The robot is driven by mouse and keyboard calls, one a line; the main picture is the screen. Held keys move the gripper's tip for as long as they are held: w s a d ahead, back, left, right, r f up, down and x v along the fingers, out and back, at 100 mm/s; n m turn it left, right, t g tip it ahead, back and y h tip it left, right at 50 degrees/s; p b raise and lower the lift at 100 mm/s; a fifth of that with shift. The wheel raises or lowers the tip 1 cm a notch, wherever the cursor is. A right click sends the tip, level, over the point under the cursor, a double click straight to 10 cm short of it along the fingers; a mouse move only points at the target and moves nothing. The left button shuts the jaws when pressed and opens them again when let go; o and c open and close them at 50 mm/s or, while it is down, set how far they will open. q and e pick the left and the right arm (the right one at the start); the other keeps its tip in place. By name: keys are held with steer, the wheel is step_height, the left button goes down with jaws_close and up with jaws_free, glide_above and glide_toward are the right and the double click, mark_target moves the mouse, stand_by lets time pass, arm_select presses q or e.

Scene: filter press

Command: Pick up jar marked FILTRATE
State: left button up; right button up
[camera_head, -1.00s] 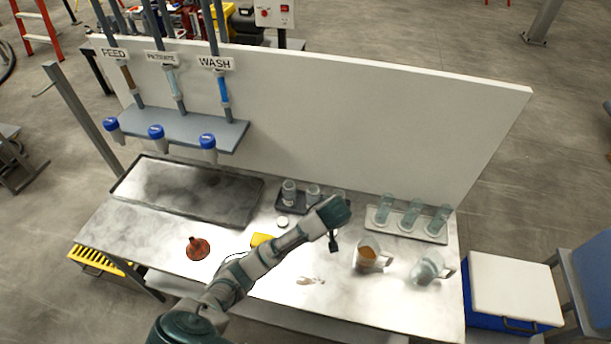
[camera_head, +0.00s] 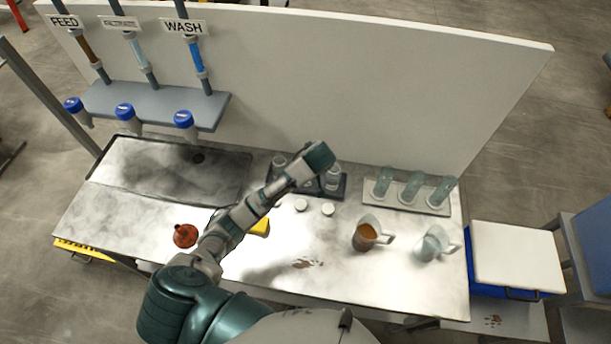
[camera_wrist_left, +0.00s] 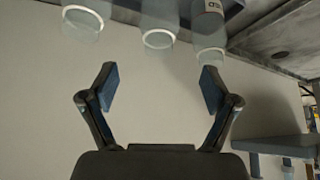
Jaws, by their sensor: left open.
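Small clear jars stand in a dark tray (camera_head: 342,192) at the back of the bench. One jar (camera_head: 279,161) shows left of my arm and another jar (camera_head: 332,177) right of it; my arm partly hides the space between. I cannot read FILTRATE on any jar. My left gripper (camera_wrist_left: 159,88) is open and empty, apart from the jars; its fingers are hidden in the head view.
Two white lids (camera_head: 301,205) (camera_head: 328,209) lie before the tray. Right are a rack of tubes (camera_head: 405,203), a brown-filled jug (camera_head: 366,236) and a clear jug (camera_head: 433,245). A red funnel (camera_head: 186,235) stands left. A white panel (camera_head: 330,80) rises behind.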

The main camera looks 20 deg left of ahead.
arm_select(q)
steer(key=x, duration=1.1)
steer(key=shift+w+f+p, duration=0.15)
steer(key=shift+f+p, duration=0.15)
steer(key=shift+f, duration=0.05)
steer(key=c, duration=1.3)
